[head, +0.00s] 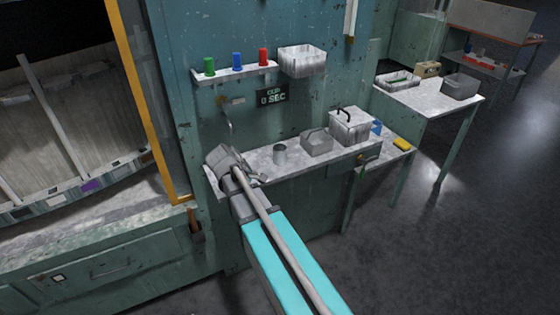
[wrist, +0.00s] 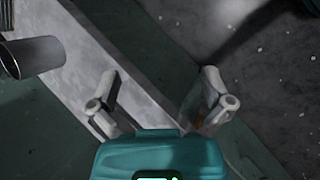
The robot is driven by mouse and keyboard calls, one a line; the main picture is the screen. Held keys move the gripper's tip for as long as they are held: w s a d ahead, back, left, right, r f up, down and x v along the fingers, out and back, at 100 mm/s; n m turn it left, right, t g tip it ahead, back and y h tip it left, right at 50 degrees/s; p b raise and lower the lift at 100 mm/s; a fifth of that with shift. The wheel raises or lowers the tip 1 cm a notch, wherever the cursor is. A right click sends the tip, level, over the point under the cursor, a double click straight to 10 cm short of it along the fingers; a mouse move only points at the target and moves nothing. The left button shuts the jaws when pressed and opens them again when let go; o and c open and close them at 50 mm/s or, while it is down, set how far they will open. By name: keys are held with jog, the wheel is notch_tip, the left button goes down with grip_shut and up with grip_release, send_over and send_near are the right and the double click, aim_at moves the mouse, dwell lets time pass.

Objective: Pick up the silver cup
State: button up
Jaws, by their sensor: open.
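The silver cup (head: 280,154) stands upright on the narrow grey shelf, just right of my gripper in the head view. In the wrist view the cup (wrist: 34,56) is at the far left, beyond the left finger and apart from it. My gripper (wrist: 160,92) is open, with its two fingers spread and nothing between them. Below the fingers lie the shelf's edge and the dark floor. In the head view my gripper (head: 250,178) is at the left part of the shelf; its fingers are small and hard to make out there.
Above, a small ledge (head: 240,73) holds green, blue and red items. Floor in front is clear.

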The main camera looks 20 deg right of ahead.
aim_at(280, 155)
jog(key=w+n+h, duration=0.1)
jog(key=w, duration=0.1)
jog(key=w+d+n+h+b, duration=0.1)
jog(key=w+n, duration=0.1)
jog(key=w, duration=0.1)
jog(key=w+d+r+n+h+b, duration=0.1)
jog(key=w+n, duration=0.1)
jog(key=w, duration=0.1)
jog(key=shift+d+r+h, duration=0.1)
jog(key=shift+d+h, duration=0.05)
jog(key=shift+h, duration=0.15)
jog(key=w+r+n+h, duration=0.1)
jog(key=w, duration=0.1)
jog(key=w+r+n+h+b, duration=0.1)
jog(key=w+n+h, duration=0.1)
jog(key=w+n, duration=0.1)
jog(key=shift+w+d+r, duration=0.35)
jog(key=shift+r, duration=0.05)
jog(key=shift+w+r+n+h+b, duration=0.3)
jog(key=shift+w+r+n+h, duration=0.1)
jog(key=shift+n+h, duration=0.1)
jog(key=shift+d, duration=0.1)
jog(key=b+x, duration=0.3)
jog(key=x, duration=0.4)
jog(key=shift+f, duration=0.2)
jog(key=shift+w+d+f, duration=0.1)
jog(key=shift+d+f, duration=0.05)
jog(key=shift+d, duration=0.55)
